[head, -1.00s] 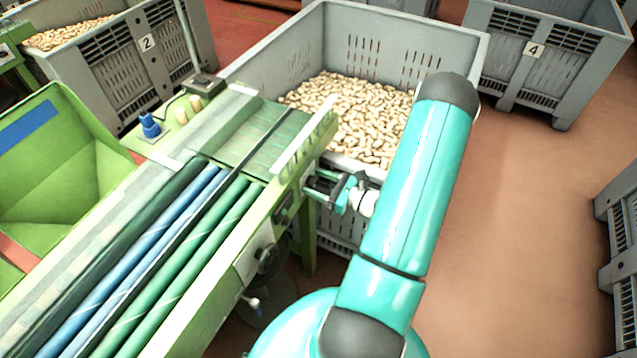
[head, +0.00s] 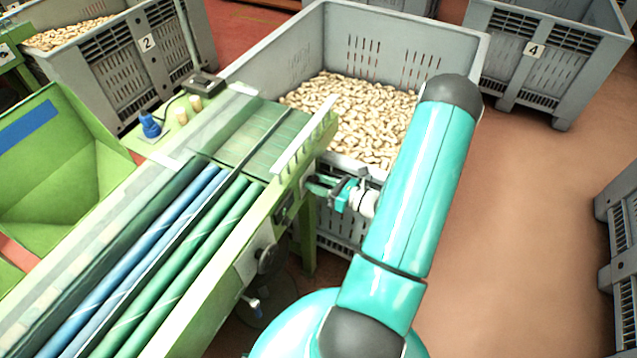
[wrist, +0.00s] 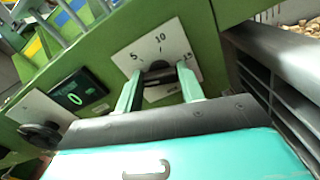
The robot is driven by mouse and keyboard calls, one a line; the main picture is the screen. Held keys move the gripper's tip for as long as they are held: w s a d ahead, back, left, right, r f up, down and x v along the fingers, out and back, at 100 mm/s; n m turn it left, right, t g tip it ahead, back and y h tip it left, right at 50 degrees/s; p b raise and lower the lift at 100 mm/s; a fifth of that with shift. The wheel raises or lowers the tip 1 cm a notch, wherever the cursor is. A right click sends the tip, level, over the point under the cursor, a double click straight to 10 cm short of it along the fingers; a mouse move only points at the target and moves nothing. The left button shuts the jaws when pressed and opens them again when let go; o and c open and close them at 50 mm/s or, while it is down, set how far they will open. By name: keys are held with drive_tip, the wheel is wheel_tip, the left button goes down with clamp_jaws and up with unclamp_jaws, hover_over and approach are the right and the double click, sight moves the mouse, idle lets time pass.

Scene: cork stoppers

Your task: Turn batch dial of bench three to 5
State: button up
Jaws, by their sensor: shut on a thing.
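The batch dial (wrist: 158,70) is a dark knob on a white scale plate (wrist: 150,47) marked 5, 10 and 15, on the green side of the bench (head: 228,262). My gripper (wrist: 160,82) is shut on the dial, one teal finger on each side; in the head view it reaches the bench side from the right (head: 322,186). The fingers cover part of the knob, and I cannot tell which mark it points to. A small dark display (wrist: 78,92) left of the plate shows a green 0. No bench number is visible on this bench.
A grey crate (head: 455,50) of corks stands close behind my gripper. Crates numbered 2 (head: 120,75) and 4 (head: 560,75) stand farther back. The brown floor (head: 520,200) at right is clear.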

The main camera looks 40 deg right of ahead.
drive_tip(key=m, duration=0.4)
drive_tip(key=shift+m, duration=0.3)
drive_tip(key=shift+f+m, duration=0.1)
drive_tip(key=shift+m, duration=1.8)
drive_tip(key=o, duration=1)
drive_tip(key=v, duration=1.4)
drive_tip(key=shift+w, duration=0.1)
